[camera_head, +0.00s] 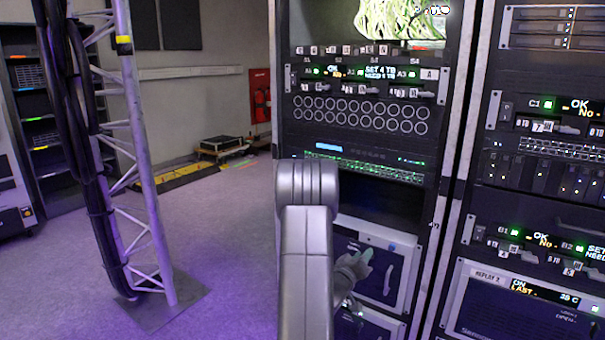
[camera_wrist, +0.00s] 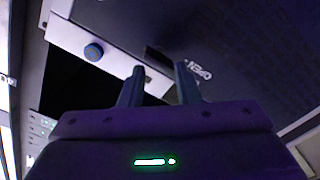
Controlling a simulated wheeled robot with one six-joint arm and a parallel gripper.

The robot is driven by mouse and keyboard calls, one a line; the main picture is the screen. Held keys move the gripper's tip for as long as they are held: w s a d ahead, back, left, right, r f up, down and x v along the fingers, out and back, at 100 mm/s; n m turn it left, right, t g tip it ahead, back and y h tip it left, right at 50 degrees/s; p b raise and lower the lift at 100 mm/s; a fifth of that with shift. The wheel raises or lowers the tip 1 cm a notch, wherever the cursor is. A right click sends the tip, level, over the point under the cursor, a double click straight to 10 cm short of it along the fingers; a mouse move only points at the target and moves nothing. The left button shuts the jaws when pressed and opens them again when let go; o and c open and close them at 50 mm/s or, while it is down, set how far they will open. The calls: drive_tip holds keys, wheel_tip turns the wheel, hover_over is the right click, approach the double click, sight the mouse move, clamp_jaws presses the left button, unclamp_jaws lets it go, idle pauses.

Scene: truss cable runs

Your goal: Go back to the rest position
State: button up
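My gripper (camera_head: 362,263) shows in the head view low at the centre, partly hidden behind my grey arm. It is in front of the lower part of the middle rack, near a panel with a handle (camera_head: 389,278). In the wrist view my gripper (camera_wrist: 158,72) has its two fingers apart, with nothing between them. Beyond the fingertips is a dark panel (camera_wrist: 225,40) with partly readable white lettering. A pale strip with a blue round knob (camera_wrist: 94,52) lies to the upper left of the fingers. I cannot tell whether the fingers touch anything.
The middle rack (camera_head: 365,140) and the right rack (camera_head: 540,190) stand close in front. A truss with black cables (camera_head: 135,130) stands at left on a floor plate (camera_head: 165,305). Open floor (camera_head: 225,215) lies between truss and racks. A low cart (camera_head: 223,147) is behind.

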drive_tip(key=shift+s+d+r+m+b, duration=0.1)
drive_tip(key=shift+m+b, duration=0.2)
drive_tip(key=shift+m, duration=0.95)
drive_tip(key=shift+s+d+r+m+b, duration=0.15)
drive_tip(key=shift+m+b, duration=0.2)
drive_tip(key=shift+m, duration=0.95)
drive_tip(key=shift+d+f+m+b, duration=0.1)
drive_tip(key=shift+m+b, duration=0.2)
drive_tip(key=shift+m, duration=0.95)
